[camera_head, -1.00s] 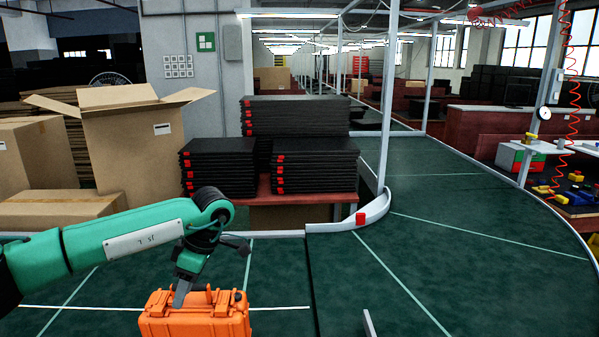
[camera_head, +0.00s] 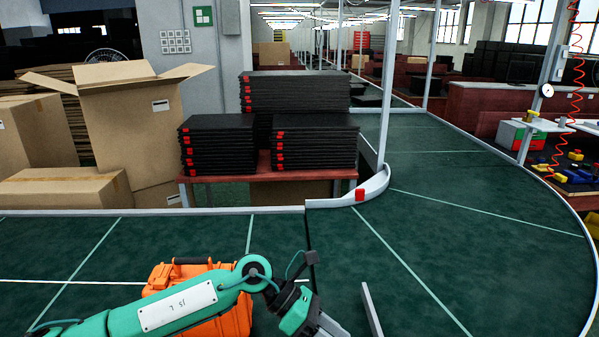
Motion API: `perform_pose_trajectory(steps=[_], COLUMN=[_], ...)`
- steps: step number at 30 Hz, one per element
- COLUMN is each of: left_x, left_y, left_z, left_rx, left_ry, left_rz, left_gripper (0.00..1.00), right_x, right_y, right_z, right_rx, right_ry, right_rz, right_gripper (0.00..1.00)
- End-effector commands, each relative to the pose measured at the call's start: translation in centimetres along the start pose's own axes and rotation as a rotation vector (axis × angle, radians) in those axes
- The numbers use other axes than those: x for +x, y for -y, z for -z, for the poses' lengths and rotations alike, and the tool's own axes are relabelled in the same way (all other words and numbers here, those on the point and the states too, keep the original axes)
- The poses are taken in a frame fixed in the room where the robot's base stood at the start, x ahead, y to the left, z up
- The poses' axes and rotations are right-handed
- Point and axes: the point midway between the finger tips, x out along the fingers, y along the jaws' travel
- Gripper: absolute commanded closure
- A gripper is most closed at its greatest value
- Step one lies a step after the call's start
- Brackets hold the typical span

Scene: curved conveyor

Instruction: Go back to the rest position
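My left arm crosses the lower part of the head view from the left. My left gripper (camera_head: 322,328) is at the bottom edge, right of the orange case, and apart from its handle. Its fingers are partly cut off by the frame, so I cannot tell whether it is open or shut. My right gripper is not in view.
The green conveyor (camera_head: 440,215) curves away to the right and back, mostly clear. A pale metal bar (camera_head: 371,309) rises right of my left gripper. Stacks of black trays (camera_head: 315,145) sit on a red table behind the conveyor. Cardboard boxes (camera_head: 130,130) stand at the back left.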

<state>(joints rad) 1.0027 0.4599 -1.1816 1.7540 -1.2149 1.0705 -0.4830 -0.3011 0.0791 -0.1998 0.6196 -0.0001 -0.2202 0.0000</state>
Motion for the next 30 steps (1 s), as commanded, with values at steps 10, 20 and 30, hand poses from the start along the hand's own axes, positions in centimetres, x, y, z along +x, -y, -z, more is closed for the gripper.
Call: perform_pose_trajectory(steps=[10, 20, 30], left_x=[-1.1, -10.2, -14.5], left_y=[4.3, 0.6, -2.8], left_z=[-9.3, -6.6, 9.9], left_rx=[-0.408, -1.014, -1.785], left_ry=[0.844, 1.546, 2.12], left_rz=[0.174, 0.25, 0.193], left_gripper=[0.6, 0.6, 0.6], right_x=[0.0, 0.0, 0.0], right_y=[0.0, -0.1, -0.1], right_z=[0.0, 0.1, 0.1], right_rx=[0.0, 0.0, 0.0], right_ry=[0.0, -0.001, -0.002], right_rz=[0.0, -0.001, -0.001], right_gripper=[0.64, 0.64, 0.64])
